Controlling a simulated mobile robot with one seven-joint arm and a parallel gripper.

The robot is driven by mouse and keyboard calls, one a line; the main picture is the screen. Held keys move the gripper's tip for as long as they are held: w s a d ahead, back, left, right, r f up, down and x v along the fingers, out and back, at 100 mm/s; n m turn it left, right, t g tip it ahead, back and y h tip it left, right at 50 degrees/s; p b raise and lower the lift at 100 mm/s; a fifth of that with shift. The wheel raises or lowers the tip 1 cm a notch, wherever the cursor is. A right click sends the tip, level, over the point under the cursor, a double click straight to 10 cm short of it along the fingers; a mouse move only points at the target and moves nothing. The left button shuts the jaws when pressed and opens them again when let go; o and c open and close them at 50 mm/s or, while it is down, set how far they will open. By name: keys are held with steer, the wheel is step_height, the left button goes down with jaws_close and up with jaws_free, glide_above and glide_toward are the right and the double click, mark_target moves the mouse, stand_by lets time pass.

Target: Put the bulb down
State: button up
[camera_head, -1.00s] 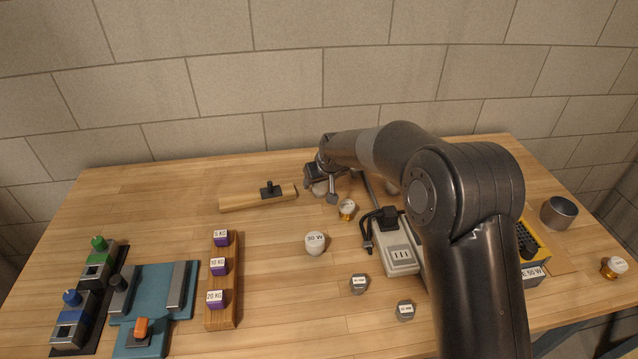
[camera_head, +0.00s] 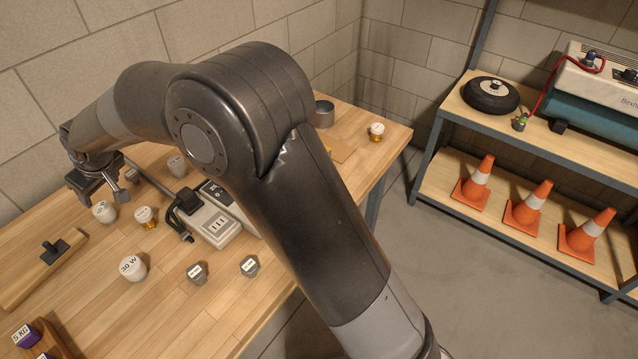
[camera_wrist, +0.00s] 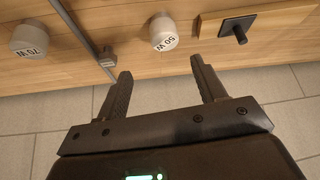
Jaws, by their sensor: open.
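My gripper (camera_wrist: 162,82) is open, with nothing between its two fingers. A white bulb marked 50 W (camera_wrist: 163,32) rests on the wooden table, beyond the fingertips and apart from them. Another white bulb, marked 70 W (camera_wrist: 30,40), lies to the left in the wrist view. In the head view my gripper (camera_head: 98,188) is at the far side of the table, just above a white bulb (camera_head: 104,212) in the picture. A white bulb marked 30 W (camera_head: 133,267) and a gold-based bulb (camera_head: 146,217) stand nearer. Another gold-based bulb (camera_head: 376,131) stands at the table's right end.
A power strip (camera_head: 211,224) with a black plug lies mid-table beside small grey weights (camera_head: 249,266). A wooden bar with a black knob (camera_head: 52,250) lies at left. A metal cup (camera_head: 324,113) stands farther off. Shelves with orange cones (camera_head: 529,207) stand right.

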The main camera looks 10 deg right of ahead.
steer(key=s+d+r+m+t+h, duration=0.15)
steer(key=d+r, duration=0.35)
steer(key=d, duration=0.6)
steer(key=d+r+m, duration=0.2)
steer(key=d+r, duration=0.2)
steer(key=d, duration=0.7)
steer(key=s+d+r+m+t+h, duration=0.15)
steer(key=d+r, duration=0.35)
steer(key=d, duration=0.6)
steer(key=s+d+f+m+h, duration=0.2)
steer(key=s+d+m, duration=0.4)
steer(key=s+d, duration=1.3)
steer(key=d, duration=0.2)
steer(key=shift+d+f+m+g, duration=0.3)
steer(key=shift+d, duration=0.05)
